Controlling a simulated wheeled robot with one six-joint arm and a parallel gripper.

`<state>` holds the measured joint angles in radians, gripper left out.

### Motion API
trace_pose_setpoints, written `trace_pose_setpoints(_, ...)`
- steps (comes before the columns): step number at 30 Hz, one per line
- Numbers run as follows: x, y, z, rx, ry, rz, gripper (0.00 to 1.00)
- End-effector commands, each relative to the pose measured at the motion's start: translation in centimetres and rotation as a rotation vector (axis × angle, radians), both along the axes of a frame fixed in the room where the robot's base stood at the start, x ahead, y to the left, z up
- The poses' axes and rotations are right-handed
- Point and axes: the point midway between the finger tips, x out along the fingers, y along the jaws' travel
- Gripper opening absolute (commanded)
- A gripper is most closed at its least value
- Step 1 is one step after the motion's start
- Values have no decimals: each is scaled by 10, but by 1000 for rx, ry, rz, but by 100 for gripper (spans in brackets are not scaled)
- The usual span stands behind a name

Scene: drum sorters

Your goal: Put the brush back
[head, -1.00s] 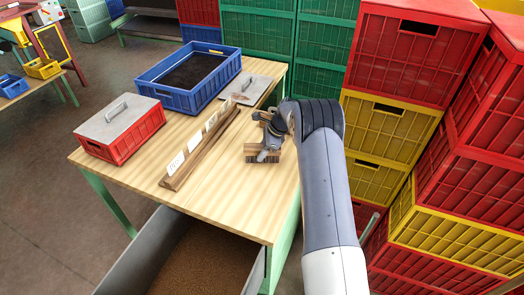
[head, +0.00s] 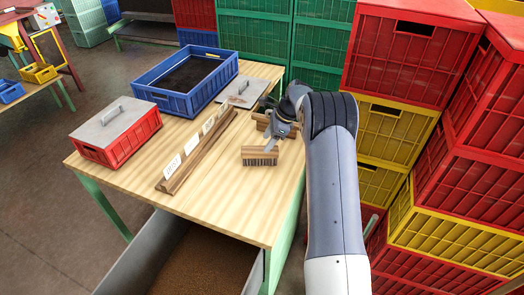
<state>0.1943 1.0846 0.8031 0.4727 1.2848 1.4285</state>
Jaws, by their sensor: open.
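The brush (head: 259,156) has a wooden block and dark bristles along its lower edge. It is on the right part of the wooden table, bristle side towards the front. My gripper (head: 271,138) is open, just behind and slightly right of the brush. Whether a fingertip still touches the brush is too small to tell. A small brown wooden piece (head: 262,122) shows behind the gripper, partly hidden by it.
The wooden table (head: 225,215) also bears a card rail (head: 205,153), a lidded red crate (head: 140,139), a blue crate with dark contents (head: 177,103) and a grey lid (head: 246,86). Stacked crates (head: 389,110) crowd the right side. The table's front is clear.

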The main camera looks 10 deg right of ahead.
Motion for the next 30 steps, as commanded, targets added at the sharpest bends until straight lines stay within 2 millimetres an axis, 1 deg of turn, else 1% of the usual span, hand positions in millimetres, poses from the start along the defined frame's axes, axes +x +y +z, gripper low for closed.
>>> trace_pose_setpoints(1, 0, -5, 9, -1, -4, -1, 58)
trace_pose_setpoints(3, -1, -10, 20, -1, -3, 0, 58)
trace_pose_setpoints(6, -3, -15, 31, 0, -2, -1, 58)
trace_pose_setpoints(9, -3, -18, 38, 0, -1, 0, 58)
trace_pose_setpoints(14, -4, -19, 41, 0, 0, 0, 58)
trace_pose_setpoints(30, -4, -19, 40, 0, 0, 0, 58)
